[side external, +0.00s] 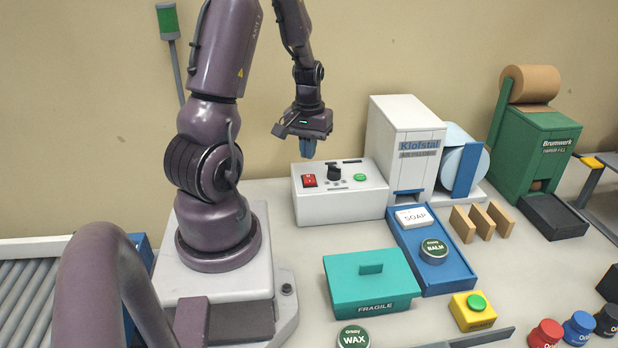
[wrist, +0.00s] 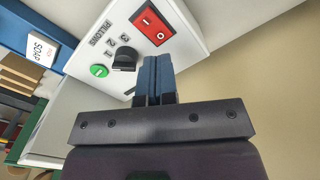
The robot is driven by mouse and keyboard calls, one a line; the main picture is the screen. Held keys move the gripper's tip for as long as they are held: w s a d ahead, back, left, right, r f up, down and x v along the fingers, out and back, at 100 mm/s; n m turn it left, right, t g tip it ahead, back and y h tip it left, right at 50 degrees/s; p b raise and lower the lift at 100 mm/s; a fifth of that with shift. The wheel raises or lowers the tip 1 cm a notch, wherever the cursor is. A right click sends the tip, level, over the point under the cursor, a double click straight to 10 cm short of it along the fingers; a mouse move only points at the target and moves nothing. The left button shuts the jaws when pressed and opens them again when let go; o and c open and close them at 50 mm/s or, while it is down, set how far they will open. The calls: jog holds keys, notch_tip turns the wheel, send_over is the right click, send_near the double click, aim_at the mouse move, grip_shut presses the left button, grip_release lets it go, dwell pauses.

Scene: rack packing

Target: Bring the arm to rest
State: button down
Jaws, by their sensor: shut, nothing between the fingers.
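My gripper (side external: 308,148) is raised in the air above the white control box (side external: 340,204), its blue fingers pointing down. The fingers are shut with nothing between them. In the wrist view my gripper (wrist: 158,62) shows its two blue fingers side by side, with the control box (wrist: 185,45) beyond them. The box carries a red rocker switch (side external: 309,181), a black knob (side external: 334,173) and a green button (side external: 360,177). The fingers look apart from the box.
A white Klofstal machine (side external: 405,150) stands right of the control box, with a blue tray (side external: 457,270) holding a soap box (side external: 413,217) and a balm tin (side external: 433,250). A teal FRAGILE box (side external: 350,295) sits in front. A green Brumwerk machine (side external: 535,150) stands at the far right.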

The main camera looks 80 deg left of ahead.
jog(key=shift+r, duration=1.05)
jog(key=shift+s+d+f+h, duration=0.1)
jog(key=shift+s+d+h, duration=0.25)
jog(key=shift+d, duration=0.3)
jog(key=w+d+r+m+t, duration=0.1)
jog(key=d+r+m+t, duration=0.1)
jog(key=d+r+m, duration=0.4)
jog(key=w+d+r+m+t, duration=0.1)
jog(key=d+r+m+t, duration=0.2)
jog(key=d+r, duration=0.9)
jog(key=d+m, duration=0.3)
jog(key=d, duration=0.4)
jog(key=shift+w+d+t, duration=0.3)
jog(key=shift+w+d, duration=0.1)
